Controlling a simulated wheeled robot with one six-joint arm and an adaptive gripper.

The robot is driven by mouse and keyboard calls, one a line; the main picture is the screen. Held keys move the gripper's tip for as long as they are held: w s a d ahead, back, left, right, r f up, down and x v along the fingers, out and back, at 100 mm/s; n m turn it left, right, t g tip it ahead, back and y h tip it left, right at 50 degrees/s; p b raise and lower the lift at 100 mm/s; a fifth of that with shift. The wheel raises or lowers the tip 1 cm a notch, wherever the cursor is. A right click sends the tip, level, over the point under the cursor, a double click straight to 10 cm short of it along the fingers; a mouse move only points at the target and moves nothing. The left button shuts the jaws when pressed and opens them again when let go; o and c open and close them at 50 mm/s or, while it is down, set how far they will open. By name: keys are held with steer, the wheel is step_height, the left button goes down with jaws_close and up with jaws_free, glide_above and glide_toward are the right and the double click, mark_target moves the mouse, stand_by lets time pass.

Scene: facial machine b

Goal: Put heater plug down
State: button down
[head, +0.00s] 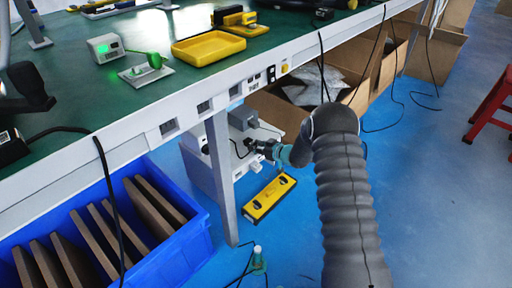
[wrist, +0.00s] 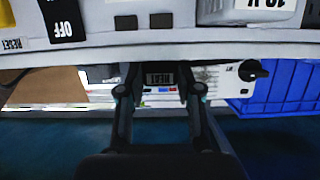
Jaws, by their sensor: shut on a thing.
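My gripper (head: 258,147) is below the front edge of the workbench, in front of a white unit under the bench. In the wrist view my gripper (wrist: 160,92) has its two fingers on either side of a dark block (wrist: 158,76) with a pale label, which I take to be the heater plug. The fingers are shut on it. The label's lettering looks like "HEAT". In the head view the plug is too small and dark to tell apart from the fingertips. No surface is clearly seen touching the plug.
The workbench edge (head: 192,107) with sockets runs just above my gripper, and its leg (head: 222,180) stands to the left. A blue crate (head: 150,262) holds several brown boards. A yellow case (head: 269,197) lies on the blue floor. Cardboard boxes (head: 432,58) and hanging cables are right.

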steer(key=shift+f, duration=0.25)
steer(key=c, duration=0.8)
jaws_free()
steer(key=shift+r, duration=0.1)
steer(key=shift+o, duration=0.2)
